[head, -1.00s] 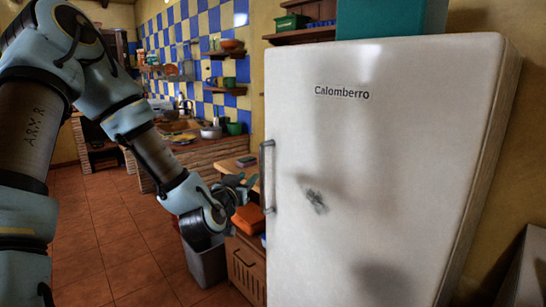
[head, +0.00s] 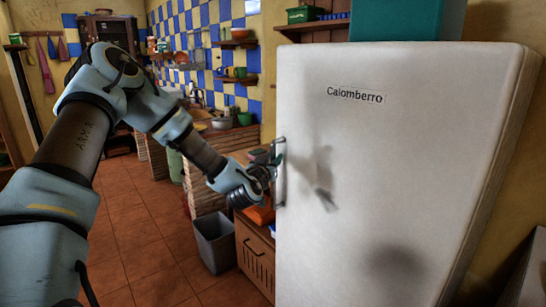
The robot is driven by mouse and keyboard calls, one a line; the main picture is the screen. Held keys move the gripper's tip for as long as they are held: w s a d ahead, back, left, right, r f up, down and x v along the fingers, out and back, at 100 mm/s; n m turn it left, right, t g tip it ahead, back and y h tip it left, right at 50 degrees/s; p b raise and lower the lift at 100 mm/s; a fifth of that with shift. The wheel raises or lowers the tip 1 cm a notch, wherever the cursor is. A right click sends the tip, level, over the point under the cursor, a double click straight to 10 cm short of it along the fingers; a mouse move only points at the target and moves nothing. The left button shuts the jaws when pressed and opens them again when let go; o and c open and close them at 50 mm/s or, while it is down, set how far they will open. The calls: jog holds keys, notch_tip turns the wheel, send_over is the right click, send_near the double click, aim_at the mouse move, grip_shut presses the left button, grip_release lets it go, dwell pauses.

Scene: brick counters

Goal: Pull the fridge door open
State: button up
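The white fridge door (head: 400,170) with a "Calomberro" label fills the right of the head view and looks shut. Its vertical metal handle (head: 280,172) is on the door's left edge. My gripper (head: 274,168) is at the handle, its fingers overlapping it in the picture. The fingers are small and dark here, so I cannot tell whether they are closed on the handle or only beside it. A shadow of the gripper falls on the door.
A grey bin (head: 214,242) stands on the tiled floor below my arm. A wooden cabinet (head: 254,258) adjoins the fridge on the left. A teal box (head: 407,20) sits on top of the fridge. The floor at left is open.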

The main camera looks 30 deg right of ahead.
jog(key=shift+c, duration=0.3)
grip_shut()
dwell(1.1)
